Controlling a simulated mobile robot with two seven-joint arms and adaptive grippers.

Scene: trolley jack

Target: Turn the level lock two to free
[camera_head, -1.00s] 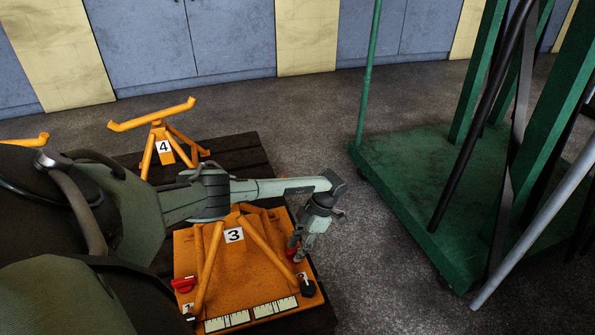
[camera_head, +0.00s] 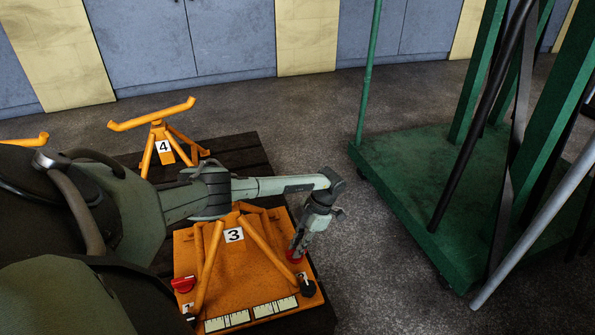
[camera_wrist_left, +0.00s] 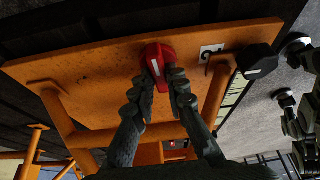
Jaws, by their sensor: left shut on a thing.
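The level lock two is a red knob (camera_head: 294,258) at the right edge of the orange jack plate (camera_head: 260,283). In the left wrist view the red knob (camera_wrist_left: 160,57) stands on the plate's edge, with a white mark on its face and a small white label (camera_wrist_left: 211,50) beside it. My left gripper (camera_head: 299,248) comes down from above. In the wrist view its two fingers (camera_wrist_left: 163,82) are around the knob, shut on it. The fingertips hide part of the knob.
A black knob (camera_head: 308,288) sits close by on the plate's corner. Another red knob (camera_head: 183,284) is on the left. Orange struts with sign 3 (camera_head: 233,235) rise behind. A green trolley (camera_head: 420,215) stands to the right, with bare floor between.

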